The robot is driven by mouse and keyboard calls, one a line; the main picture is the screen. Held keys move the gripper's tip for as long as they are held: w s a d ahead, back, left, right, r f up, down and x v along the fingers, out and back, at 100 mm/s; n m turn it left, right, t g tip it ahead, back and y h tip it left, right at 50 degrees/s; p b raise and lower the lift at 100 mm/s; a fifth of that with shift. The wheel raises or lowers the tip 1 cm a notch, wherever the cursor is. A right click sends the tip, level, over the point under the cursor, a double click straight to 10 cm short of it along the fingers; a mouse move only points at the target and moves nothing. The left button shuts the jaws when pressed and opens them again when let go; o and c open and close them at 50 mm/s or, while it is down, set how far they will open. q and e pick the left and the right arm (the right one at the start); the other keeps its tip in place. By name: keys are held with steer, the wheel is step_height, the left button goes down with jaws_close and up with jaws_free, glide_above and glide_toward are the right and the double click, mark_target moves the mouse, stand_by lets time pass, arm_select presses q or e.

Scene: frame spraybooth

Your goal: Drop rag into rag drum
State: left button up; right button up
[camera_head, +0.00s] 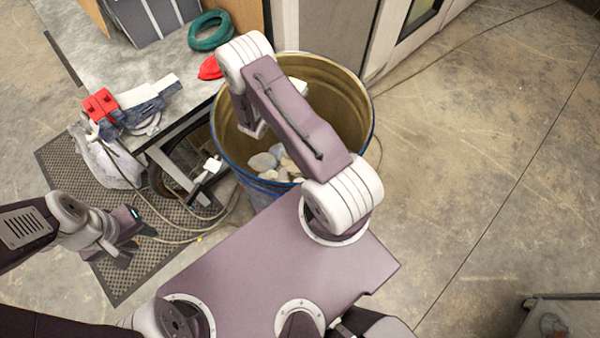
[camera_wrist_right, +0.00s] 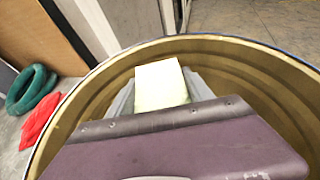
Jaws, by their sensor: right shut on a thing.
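The rag drum (camera_head: 358,95) is a round blue drum with a yellowish inside and several pale crumpled pieces at its bottom. Its rim (camera_wrist_right: 75,105) also shows in the right wrist view. My right gripper (camera_wrist_right: 162,90) is shut on the rag (camera_wrist_right: 160,84), a pale cream, block-like piece between the grey fingers. It is over the drum's mouth, inside the rim as seen. In the head view my right arm hides most of this gripper. My left gripper (camera_head: 135,243) is open and empty, low at the left, away from the drum.
A grey bench (camera_head: 110,50) left of the drum bears a teal hose coil (camera_head: 209,31), a red cloth (camera_head: 210,68) and red-and-blue items (camera_head: 102,106). A perforated mat (camera_head: 120,277) with loose hoses lies below. A cart (camera_head: 560,315) stands at bottom right; the right floor is mostly clear.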

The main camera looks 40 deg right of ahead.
steer(key=shift+s+a+r, duration=0.1)
steer(key=shift+a+r, duration=0.1)
steer(key=o, duration=1.4)
steer(key=shift+d+f, duration=0.25)
steer(key=shift+d, duration=0.1)
steer(key=shift+a, duration=0.35)
steer(key=b+v, duration=0.1)
steer(key=v, duration=0.7)
steer(key=shift+s+a+r+b, duration=0.1)
steer(key=shift+a+r+b, duration=0.1)
steer(key=shift+b, duration=0.2)
steer(key=shift+d+f, duration=0.15)
